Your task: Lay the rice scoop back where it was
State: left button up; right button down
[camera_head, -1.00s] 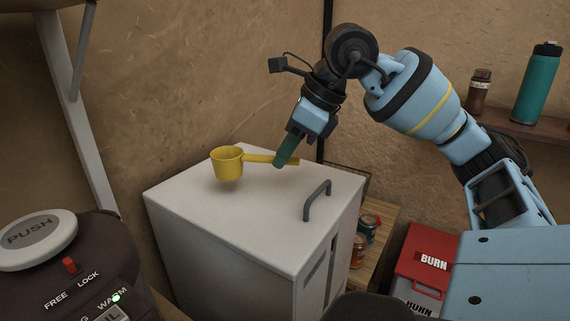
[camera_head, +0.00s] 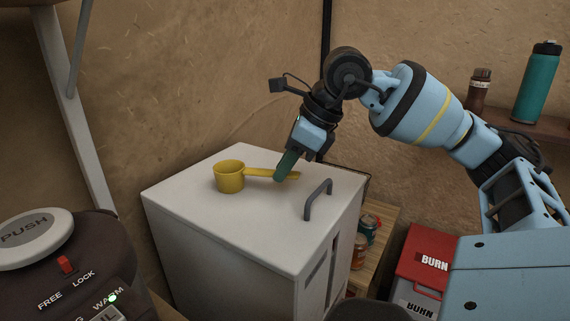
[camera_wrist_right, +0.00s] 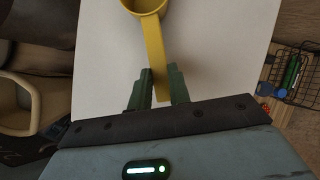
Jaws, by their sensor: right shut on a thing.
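The yellow rice scoop (camera_head: 230,178) is at the top of the white box (camera_head: 210,221), with its cup upright and its handle pointing right. Its cup looks to be at or just above the box top; I cannot tell whether it touches. My right gripper (camera_head: 284,172) is shut on the handle. In the right wrist view the scoop handle (camera_wrist_right: 155,55) runs between the two green fingers (camera_wrist_right: 158,88), and the cup is cut off by the top edge. My left gripper is not in view.
A grey handle (camera_head: 318,199) stands up from the box top near its right edge. A dark rice cooker (camera_head: 75,265) is at the lower left. Cans (camera_head: 365,228) stand on a wooden shelf to the right, beside a red box (camera_head: 424,262). Bottles (camera_head: 538,85) stand on a wall shelf.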

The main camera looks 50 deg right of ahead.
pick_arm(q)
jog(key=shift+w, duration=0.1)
pick_arm(e)
jog(key=c, duration=1.3)
grip_release()
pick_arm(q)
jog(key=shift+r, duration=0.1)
pick_arm(e)
jog(key=shift+r, duration=0.25)
pick_arm(q)
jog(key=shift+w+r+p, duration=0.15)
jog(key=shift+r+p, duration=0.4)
jog(key=shift+p, duration=0.1)
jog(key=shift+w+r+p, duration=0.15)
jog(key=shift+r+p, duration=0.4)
jog(key=shift+p, duration=0.05)
pick_arm(e)
jog(key=v, duration=1.1)
jog(key=shift+s+r, duration=0.25)
jog(key=shift+s, duration=0.05)
jog(key=shift+d, duration=0.15)
